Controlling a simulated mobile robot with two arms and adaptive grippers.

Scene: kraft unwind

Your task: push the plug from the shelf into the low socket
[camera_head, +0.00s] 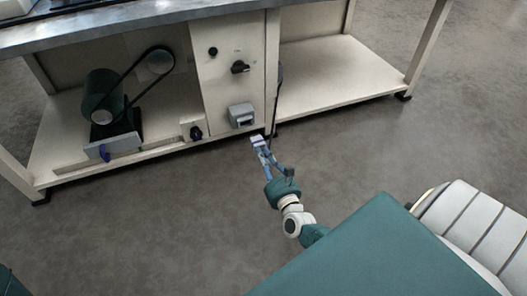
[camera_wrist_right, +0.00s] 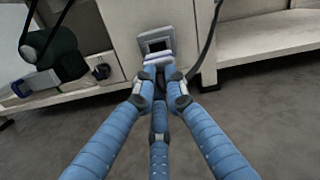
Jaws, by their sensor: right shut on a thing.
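The low socket (camera_head: 241,115) is a grey box with a dark square opening, low on the machine's cream panel. It also shows in the right wrist view (camera_wrist_right: 157,32), straight ahead of the fingers. My right gripper (camera_head: 260,146) has blue fingers and is shut on the pale plug (camera_head: 256,139). In the head view the plug is just below and right of the socket. In the wrist view the plug (camera_wrist_right: 157,58) is right below the opening and covers its lower edge. I cannot tell whether they touch. My left gripper is not in view.
A black cable (camera_head: 278,95) hangs along the panel's right edge, close to the plug. A lower shelf (camera_head: 325,72) extends right. A green motor (camera_head: 101,95) with a belt stands left, and a small box with a black knob (camera_head: 195,130) is left of the socket. The floor in front is clear.

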